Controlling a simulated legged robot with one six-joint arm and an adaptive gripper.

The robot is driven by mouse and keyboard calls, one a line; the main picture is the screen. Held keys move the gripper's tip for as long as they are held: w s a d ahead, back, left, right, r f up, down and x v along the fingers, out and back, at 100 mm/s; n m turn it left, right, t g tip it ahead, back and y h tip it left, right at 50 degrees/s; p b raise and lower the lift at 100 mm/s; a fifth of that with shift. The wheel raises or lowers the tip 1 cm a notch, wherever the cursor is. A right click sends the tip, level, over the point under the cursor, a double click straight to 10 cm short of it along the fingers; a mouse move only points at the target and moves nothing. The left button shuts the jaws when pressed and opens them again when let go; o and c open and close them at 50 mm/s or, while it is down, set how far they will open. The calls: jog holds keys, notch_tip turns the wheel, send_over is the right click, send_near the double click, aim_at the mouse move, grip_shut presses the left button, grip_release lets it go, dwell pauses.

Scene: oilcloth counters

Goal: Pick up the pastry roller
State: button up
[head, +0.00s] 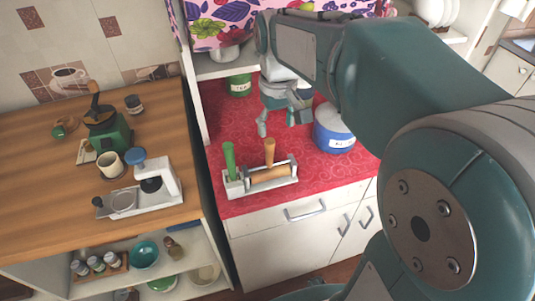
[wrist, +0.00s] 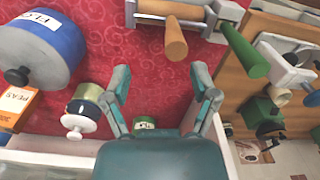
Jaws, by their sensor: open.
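The pastry roller lies level in a pale metal holder (head: 233,188) at the front of the red counter. Its light wooden barrel (head: 271,174) shows, and an orange-brown handle (head: 269,152) stands up by it; I cannot tell how they join. In the wrist view the barrel (wrist: 170,8) is at the top edge, with the handle (wrist: 175,40) below it. My gripper (head: 277,122) is open and empty above the counter, behind the roller. In the wrist view its fingers (wrist: 161,75) are spread over bare red cloth, apart from the roller.
A green handle (head: 229,158) stands at the holder's left end. A blue canister (head: 333,130) is right of my gripper, and a green tin (head: 239,86) is behind. The wooden counter (head: 45,190) at left bears a grinder and a press. Red cloth between holder and tin is clear.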

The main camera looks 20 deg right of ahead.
aim_at(267, 152)
jog(key=a+f, duration=0.1)
jog(key=f, duration=0.2)
jog(key=a+f, duration=0.1)
jog(key=f, duration=0.1)
jog(key=shift+s+a+f, duration=0.1)
jog(key=shift+s+a, duration=0.2)
jog(key=shift+a, duration=0.05)
jog(key=shift+d+f, duration=0.3)
jog(key=shift+f, duration=0.65)
jog(key=shift+d+f, duration=0.1)
jog(key=shift+d, duration=0.5)
jog(key=shift+a, duration=0.3)
jog(key=c, duration=1)
jog(key=shift+a, duration=0.3)
grip_shut()
